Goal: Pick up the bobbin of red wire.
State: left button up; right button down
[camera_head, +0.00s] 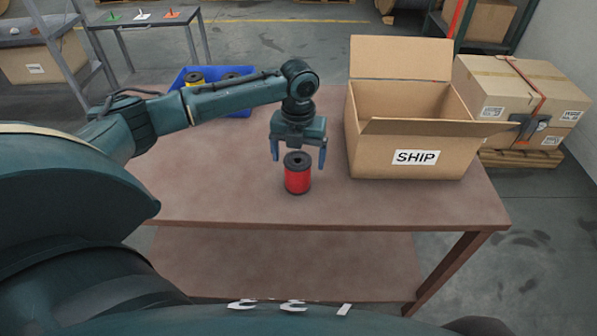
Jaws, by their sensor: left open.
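The bobbin of red wire (297,178) stands upright on the brown table (400,205), with black flanges at its top and bottom. My left gripper (298,158) points down over it. Its two blue-grey fingers are spread apart, one on each side of the bobbin's top, with the tips at about the height of the upper flange. I cannot tell whether a finger touches the bobbin. My right gripper does not show.
An open cardboard box marked SHIP (390,165) stands right of the bobbin. A blue bin (240,108) with yellow and black bobbins is at the back left, partly behind my left arm. The table's front middle and left are clear.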

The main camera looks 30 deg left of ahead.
pick_arm(q)
jog(key=shift+a+f+p, duration=0.1)
jog(key=shift+f+p, duration=0.2)
jog(key=shift+f, duration=2.45)
jog(key=shift+c, duration=0.5)
jog(key=shift+r, duration=0.1)
jog(key=c, duration=1.2)
